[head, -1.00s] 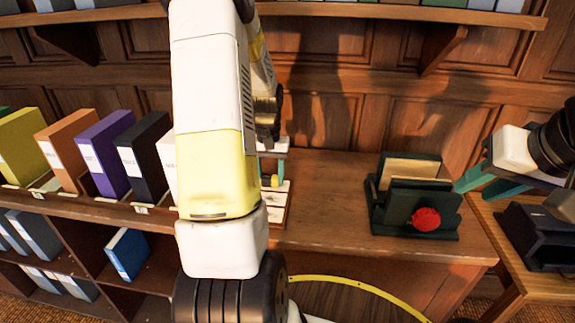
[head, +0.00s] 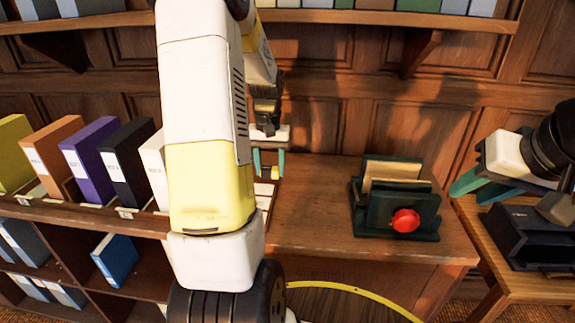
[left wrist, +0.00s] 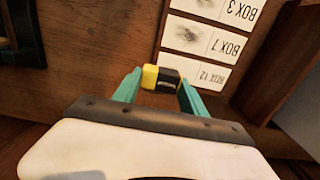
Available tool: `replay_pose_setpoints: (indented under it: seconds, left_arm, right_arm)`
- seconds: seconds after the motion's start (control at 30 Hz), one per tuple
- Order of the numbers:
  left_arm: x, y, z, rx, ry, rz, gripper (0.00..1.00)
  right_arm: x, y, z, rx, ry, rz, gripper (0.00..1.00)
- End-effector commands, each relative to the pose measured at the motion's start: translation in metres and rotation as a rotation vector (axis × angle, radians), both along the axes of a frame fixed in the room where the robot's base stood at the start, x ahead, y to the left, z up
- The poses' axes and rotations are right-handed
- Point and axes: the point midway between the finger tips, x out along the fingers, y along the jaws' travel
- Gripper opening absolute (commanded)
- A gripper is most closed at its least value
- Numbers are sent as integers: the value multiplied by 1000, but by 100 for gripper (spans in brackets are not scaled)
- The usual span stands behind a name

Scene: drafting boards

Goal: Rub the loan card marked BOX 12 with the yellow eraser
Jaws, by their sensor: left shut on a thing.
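My left gripper (head: 269,164) is shut on the yellow eraser (head: 270,173), which has a black band. In the left wrist view the eraser (left wrist: 149,77) sits between the teal fingertips (left wrist: 160,84). The loan card marked BOX 12 (left wrist: 207,75) lies just beyond the eraser, the nearest in a column of white cards. The eraser overlaps its left end in the picture, so any smudge there is hidden; I cannot tell whether they touch. Cards BOX 7 (left wrist: 205,40) and BOX 3 (left wrist: 215,8) above it bear grey smudges. My right gripper (head: 469,182) is open and empty.
A dark green holder (head: 385,215) with a red knob (head: 405,220) stands on the wooden counter (head: 310,225). Coloured binders (head: 90,160) stand in a row at left. A dark tray (head: 530,235) is on the right table. The counter between cards and holder is clear.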

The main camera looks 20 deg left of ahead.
Motion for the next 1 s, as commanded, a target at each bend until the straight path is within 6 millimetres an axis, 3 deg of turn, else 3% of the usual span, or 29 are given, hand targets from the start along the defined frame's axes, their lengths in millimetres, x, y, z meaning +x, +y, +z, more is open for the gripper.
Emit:
replay_pose_setpoints:
  seconds: [0.4, 1.0]
  left_arm:
    - [-2, -2, 31, 0, -2, 0, 11]
    - [-5, -5, 30, 0, -1, -7, 11]
  right_arm:
    - [0, 0, 0, 0, 0, 0, 33]
    - [0, 0, 0, 0, 0, 0, 33]
